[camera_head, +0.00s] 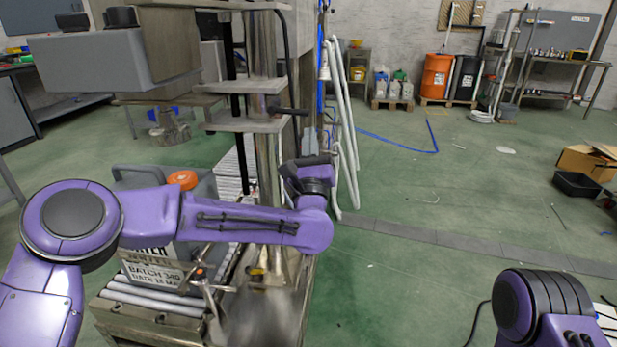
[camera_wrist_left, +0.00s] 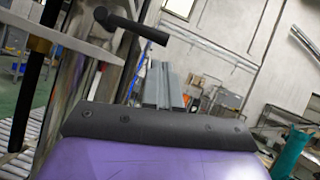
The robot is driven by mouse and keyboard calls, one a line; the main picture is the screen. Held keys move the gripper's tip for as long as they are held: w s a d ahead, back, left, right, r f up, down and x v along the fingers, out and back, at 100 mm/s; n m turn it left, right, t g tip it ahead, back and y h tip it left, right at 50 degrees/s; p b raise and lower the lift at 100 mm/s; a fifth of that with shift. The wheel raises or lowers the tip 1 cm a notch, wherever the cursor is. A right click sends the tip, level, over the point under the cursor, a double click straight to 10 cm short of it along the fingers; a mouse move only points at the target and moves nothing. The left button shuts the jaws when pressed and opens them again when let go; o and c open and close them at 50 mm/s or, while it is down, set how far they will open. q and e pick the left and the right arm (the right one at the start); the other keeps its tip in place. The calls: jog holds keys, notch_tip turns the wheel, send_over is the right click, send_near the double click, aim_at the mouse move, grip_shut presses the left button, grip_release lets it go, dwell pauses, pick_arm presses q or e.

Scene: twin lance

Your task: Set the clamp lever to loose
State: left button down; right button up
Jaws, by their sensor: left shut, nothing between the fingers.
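The clamp lever (camera_head: 288,110) is a black handle on the metal column (camera_head: 264,70), sticking out to the right at a bracket. In the left wrist view the lever (camera_wrist_left: 135,27) runs from a round hub down to the right. My left gripper (camera_head: 309,140) points up, just below and right of the lever in the head view. Its grey fingers (camera_wrist_left: 163,84) are together and empty, and look apart from the lever. I cannot read any loose or tight marking. My right arm shows at the lower right, but its gripper is out of view.
A grey canister (camera_head: 205,190) with an orange cap and a batch label stands on the roller conveyor (camera_head: 150,301), partly behind my left arm. Pale hoses (camera_head: 346,120) hang right of the column. Green floor (camera_head: 430,190) to the right is mostly clear.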

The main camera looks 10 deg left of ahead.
pick_arm(q)
jog(key=f+b+v, duration=0.1)
jog(key=v, duration=1)
jog(key=shift+w, duration=0.25)
pick_arm(e)
notch_tip(320, 180, down, 3)
jog(key=shift+s+r, duration=0.1)
pick_arm(q)
jog(key=shift+f, duration=0.1)
